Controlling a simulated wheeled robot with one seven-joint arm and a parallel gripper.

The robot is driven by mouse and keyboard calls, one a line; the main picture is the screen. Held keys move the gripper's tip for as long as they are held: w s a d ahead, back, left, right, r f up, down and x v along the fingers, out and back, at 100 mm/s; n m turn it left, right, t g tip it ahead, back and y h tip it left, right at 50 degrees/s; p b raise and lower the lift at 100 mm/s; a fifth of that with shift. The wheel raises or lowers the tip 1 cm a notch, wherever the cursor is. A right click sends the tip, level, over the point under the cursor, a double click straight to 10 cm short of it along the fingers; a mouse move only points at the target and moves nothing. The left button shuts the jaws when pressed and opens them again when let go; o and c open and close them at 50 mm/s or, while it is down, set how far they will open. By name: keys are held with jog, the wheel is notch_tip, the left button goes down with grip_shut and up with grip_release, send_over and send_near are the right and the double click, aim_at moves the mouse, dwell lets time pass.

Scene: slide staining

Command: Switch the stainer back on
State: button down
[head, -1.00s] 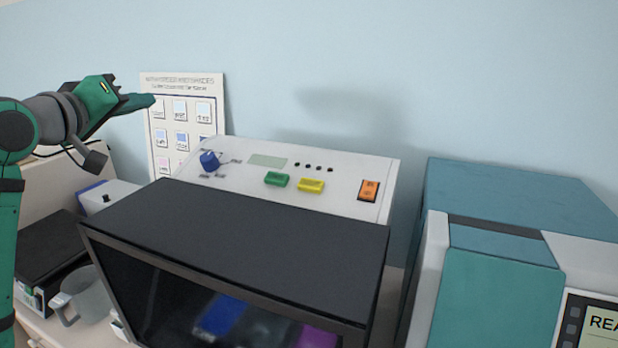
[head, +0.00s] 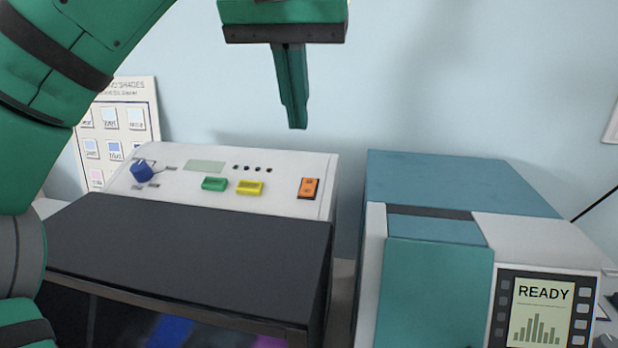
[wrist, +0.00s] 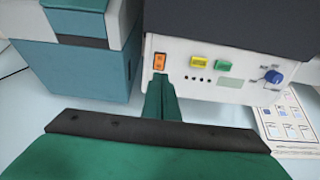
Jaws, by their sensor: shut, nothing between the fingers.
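The stainer (head: 180,240) stands at the left in the head view, with a black lid and a white sloped control panel. On the panel's right end is an orange rocker switch (head: 309,188); it also shows in the wrist view (wrist: 159,62). I cannot tell which way the rocker is tipped. A green button (head: 214,184), a yellow button (head: 250,188) and a blue knob (head: 142,171) are on the same panel. My gripper (head: 297,126) is shut and empty, pointing down above and apart from the panel near the orange switch. In the wrist view its fingertips (wrist: 161,80) appear just below the switch.
A teal and white machine (head: 465,185) stands right of the stainer, its screen (head: 543,305) reading READY. A narrow gap separates the two. A chart of shades (head: 118,125) leans against the wall at the left. The wall is close behind.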

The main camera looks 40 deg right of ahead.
aim_at(307, 191)
jog(key=x, duration=1.4)
jog(key=shift+a, duration=0.2)
jog(key=shift+d+f, duration=0.1)
jog(key=shift+f, duration=0.05)
